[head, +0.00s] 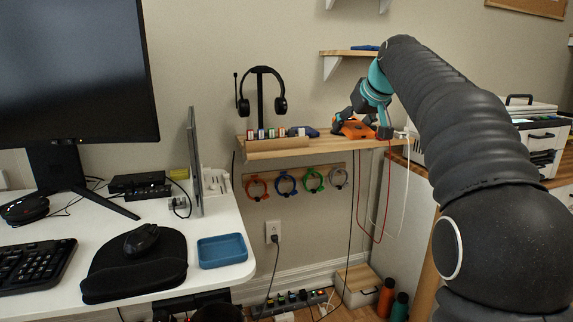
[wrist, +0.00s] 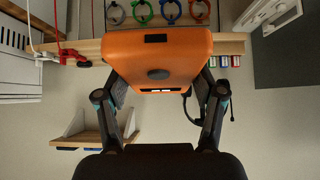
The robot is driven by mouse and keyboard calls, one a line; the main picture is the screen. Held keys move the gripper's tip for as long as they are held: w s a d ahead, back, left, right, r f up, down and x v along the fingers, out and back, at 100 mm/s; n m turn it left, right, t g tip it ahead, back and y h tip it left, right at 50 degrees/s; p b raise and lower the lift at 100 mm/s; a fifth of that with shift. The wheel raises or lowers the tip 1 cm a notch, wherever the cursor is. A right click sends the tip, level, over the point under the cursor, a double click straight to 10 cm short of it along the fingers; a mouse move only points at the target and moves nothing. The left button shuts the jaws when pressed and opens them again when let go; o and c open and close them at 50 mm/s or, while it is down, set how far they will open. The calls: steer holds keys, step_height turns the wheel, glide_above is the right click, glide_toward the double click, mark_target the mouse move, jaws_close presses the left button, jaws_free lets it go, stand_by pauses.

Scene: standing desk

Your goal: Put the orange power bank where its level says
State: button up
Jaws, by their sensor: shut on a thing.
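The orange power bank (head: 355,129) is at the right part of the wooden wall shelf (head: 345,143). In the wrist view the power bank (wrist: 158,47) fills the space between the fingers, with a dark button and small white lit marks on its near edge; I cannot read the level surely. My gripper (head: 358,124) is shut on it, one finger on each side, also seen in the wrist view (wrist: 158,78). I cannot tell whether the power bank touches the shelf. A red cable (head: 376,200) and a white cable (head: 397,170) hang at the shelf's right end.
A higher shelf (head: 345,53) holds a blue item (head: 366,47). A blue tray (head: 222,250) lies on the white desk. Coloured rings (head: 286,183) hang below.

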steer(key=w+d+f+m+h, duration=0.1)
steer(key=w+f, duration=0.1)
steer(key=f, duration=1.3)
steer(key=w+d+f+m+h, duration=0.1)
steer(key=w+f+m, duration=0.15)
steer(key=f, duration=1.15)
steer(key=s+a+f, duration=0.1)
steer(key=s+f, duration=0.7)
steer(key=f, duration=0.4)
steer(key=s+f, duration=0.8)
steer(key=f, duration=0.4)
steer(key=shift+s+a+h, duration=0.3)
steer(key=shift+a, duration=0.1)
steer(key=shift+w+r, duration=0.1)
